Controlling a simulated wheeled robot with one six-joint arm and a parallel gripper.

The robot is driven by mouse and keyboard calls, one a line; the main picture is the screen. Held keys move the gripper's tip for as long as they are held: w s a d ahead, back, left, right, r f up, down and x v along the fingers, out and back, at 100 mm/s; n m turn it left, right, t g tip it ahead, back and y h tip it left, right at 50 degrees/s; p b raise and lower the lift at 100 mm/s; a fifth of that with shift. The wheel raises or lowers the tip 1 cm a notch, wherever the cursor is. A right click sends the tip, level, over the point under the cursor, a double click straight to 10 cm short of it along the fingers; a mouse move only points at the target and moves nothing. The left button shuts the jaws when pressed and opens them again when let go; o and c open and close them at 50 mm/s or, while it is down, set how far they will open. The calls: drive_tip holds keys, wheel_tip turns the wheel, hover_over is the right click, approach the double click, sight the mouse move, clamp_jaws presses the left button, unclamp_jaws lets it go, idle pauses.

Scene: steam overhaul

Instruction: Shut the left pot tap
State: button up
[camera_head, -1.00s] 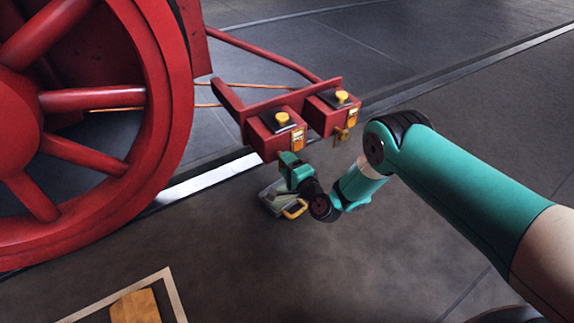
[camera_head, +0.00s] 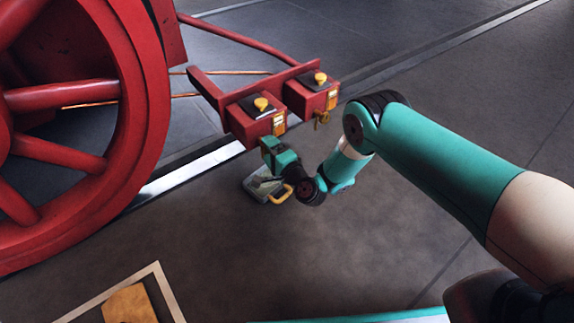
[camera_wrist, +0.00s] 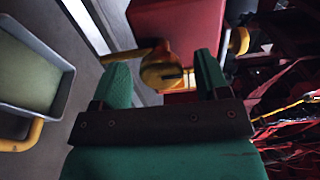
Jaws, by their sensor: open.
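The left pot (camera_head: 250,122) is a red box with a yellow knob (camera_head: 261,104) on top, at the end of a red bracket. My gripper (camera_head: 272,152) is just below its front face and hides the tap there. In the wrist view, my gripper (camera_wrist: 163,68) is open, with two green fingers apart. A yellow tap (camera_wrist: 160,72) shows between and just beyond the fingertips, under the red pot (camera_wrist: 180,28). I cannot tell whether a finger touches it. The right pot (camera_head: 308,97) has its own brass tap (camera_head: 321,119) hanging at its front.
A grey tray (camera_head: 262,186) with a yellow handle lies on the floor below my gripper; it also shows in the wrist view (camera_wrist: 30,75). A big red wheel (camera_head: 150,130) stands at left. A framed board (camera_head: 155,275) with an orange piece lies at lower left. Floor at right is clear.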

drive_tip(key=p+v, duration=1.7)
drive_tip(key=p, duration=0.2)
drive_tip(key=shift+p, duration=0.4)
